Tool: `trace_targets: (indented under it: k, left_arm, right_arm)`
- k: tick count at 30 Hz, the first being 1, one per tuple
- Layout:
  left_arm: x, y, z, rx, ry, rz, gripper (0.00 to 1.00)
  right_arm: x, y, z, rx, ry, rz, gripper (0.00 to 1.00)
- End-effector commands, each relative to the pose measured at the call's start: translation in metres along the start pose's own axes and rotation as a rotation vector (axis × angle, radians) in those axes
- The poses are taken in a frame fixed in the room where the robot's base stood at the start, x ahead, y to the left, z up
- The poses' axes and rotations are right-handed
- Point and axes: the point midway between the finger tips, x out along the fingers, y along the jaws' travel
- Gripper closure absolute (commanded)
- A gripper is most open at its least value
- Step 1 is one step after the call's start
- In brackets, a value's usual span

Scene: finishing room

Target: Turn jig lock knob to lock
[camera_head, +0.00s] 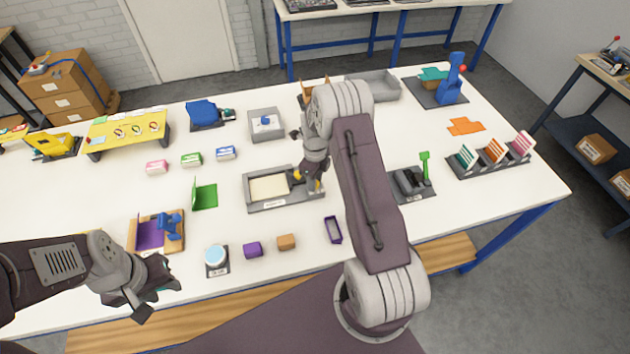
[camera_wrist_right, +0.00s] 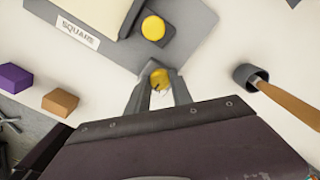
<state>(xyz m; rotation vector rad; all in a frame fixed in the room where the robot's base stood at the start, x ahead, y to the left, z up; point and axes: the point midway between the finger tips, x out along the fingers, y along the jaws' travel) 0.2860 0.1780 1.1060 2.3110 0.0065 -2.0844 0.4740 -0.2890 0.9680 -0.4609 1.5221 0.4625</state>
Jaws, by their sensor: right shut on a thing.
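The jig (camera_head: 258,205) is a grey tray holding a cream panel, on the middle of the table. It also shows in the right wrist view (camera_wrist_right: 110,62) with a label on its edge. A yellow round piece (camera_wrist_right: 153,28) sits on the jig beside the panel. A second yellow piece, which looks like the lock knob (camera_wrist_right: 160,78), is between my right fingertips at the jig's right end. My right gripper (camera_head: 314,185) is shut on it, and the fingers partly hide it. My left gripper (camera_head: 152,293) is open and empty over the front left table edge.
A purple block (camera_head: 252,250), an orange block (camera_head: 286,242) and a purple frame (camera_head: 333,230) lie in front of the jig. A dark cup-ended tool with a wooden handle (camera_wrist_right: 285,100) is near the right gripper.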

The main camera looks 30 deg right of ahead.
Motion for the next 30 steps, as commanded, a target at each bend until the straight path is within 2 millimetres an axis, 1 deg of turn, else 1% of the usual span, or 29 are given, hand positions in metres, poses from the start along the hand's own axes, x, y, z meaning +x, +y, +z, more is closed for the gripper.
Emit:
trace_targets:
  k: [7,20,21,23,30]
  left_arm:
    - [0.0009,0.0000,0.0001,0.000,0.000,0.000,0.64]
    - [0.0010,0.0000,0.0001,0.000,0.000,0.000,0.64]
    - [0.0010,0.0000,0.0001,0.000,0.000,0.000,0.64]
    - [0.0010,0.0000,0.0001,0.000,0.000,0.000,0.64]
    - [0.0012,0.0000,0.0001,0.000,0.000,0.000,0.64]
  right_arm:
    - [-0.0018,-0.0017,0.0012,0.049,-0.004,-0.005,1.00]
    - [-0.0020,-0.0019,0.0015,0.057,-0.005,-0.005,1.00]
    - [-0.0020,-0.0019,0.0015,0.057,-0.005,-0.005,0.68]
    - [-0.0018,-0.0018,0.0014,0.056,-0.005,-0.005,0.52]
    - [-0.0009,-0.0008,0.0006,0.055,-0.002,-0.002,0.52]
